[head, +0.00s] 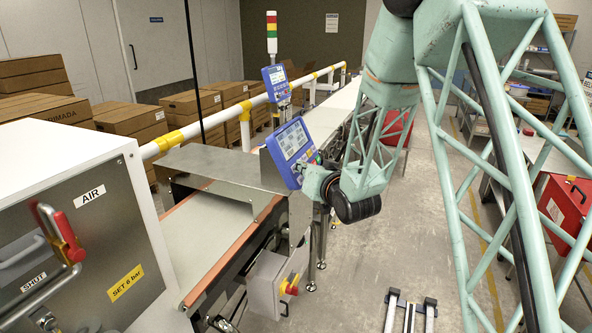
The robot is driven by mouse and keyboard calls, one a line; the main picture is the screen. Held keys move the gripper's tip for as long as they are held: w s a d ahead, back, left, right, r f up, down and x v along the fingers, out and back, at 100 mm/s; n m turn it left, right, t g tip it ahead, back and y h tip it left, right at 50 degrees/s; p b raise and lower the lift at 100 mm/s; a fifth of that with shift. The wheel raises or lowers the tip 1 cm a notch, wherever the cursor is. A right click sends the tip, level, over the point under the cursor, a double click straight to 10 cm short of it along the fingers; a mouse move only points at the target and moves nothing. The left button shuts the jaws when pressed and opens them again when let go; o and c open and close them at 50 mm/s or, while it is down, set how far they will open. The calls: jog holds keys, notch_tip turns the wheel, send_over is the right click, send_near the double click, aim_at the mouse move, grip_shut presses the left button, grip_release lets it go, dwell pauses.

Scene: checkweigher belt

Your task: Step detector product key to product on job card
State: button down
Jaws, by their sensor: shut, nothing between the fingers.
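A blue operator panel (288,153) stands tilted beside the metal hood over the belt. Its lit screen (293,140) is too small to read, and small coloured keys sit along its lower right edge. My gripper (318,178) is shut and empty, close to the panel's lower right edge. Its fingertips are small and partly hidden, so I cannot tell whether they touch a key. A second blue panel (277,80) stands farther back under a stack light (271,35). I cannot make out a job card.
A white rail with yellow bands (191,131) runs along the belt (205,222). A grey box with a red stop button (279,283) hangs below. A white cabinet with a red-handled valve (65,235) fills the left front. Cartons (130,130) stand behind. Floor right of the belt is partly clear.

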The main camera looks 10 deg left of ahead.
jog(key=shift+s+d+r, duration=0.1)
jog(key=shift+d, duration=0.15)
dwell(0.3)
jog(key=shift+s+d+r+b, duration=0.1)
jog(key=shift+d+r+b, duration=0.2)
jog(key=shift+d, duration=0.15)
jog(key=shift+d, duration=0.1)
dwell(0.3)
jog(key=shift+s+d+r+b, duration=0.1)
jog(key=shift+s+d+r, duration=0.2)
jog(key=shift+d, duration=0.4)
jog(key=shift+s+d+r+b, duration=0.15)
jog(key=shift+d+r, duration=0.3)
jog(key=shift+d, duration=0.2)
jog(key=shift+s+d+r+b, duration=0.1)
jog(key=shift+s+d+r, duration=0.2)
jog(key=shift+d, duration=0.4)
jog(key=shift+w+d+r, duration=0.1)
jog(key=shift+d, duration=0.05)
jog(key=shift+s+d+r, duration=0.25)
jog(key=shift+d+r, duration=0.2)
jog(key=shift+d, duration=0.35)
jog(key=shift+s+d+r, duration=0.25)
jog(key=shift+d+r, duration=0.15)
jog(key=shift+d, duration=0.4)
jog(key=shift+s+d+r, duration=0.25)
jog(key=shift+d+r, duration=0.2)
jog(key=shift+d, duration=0.35)
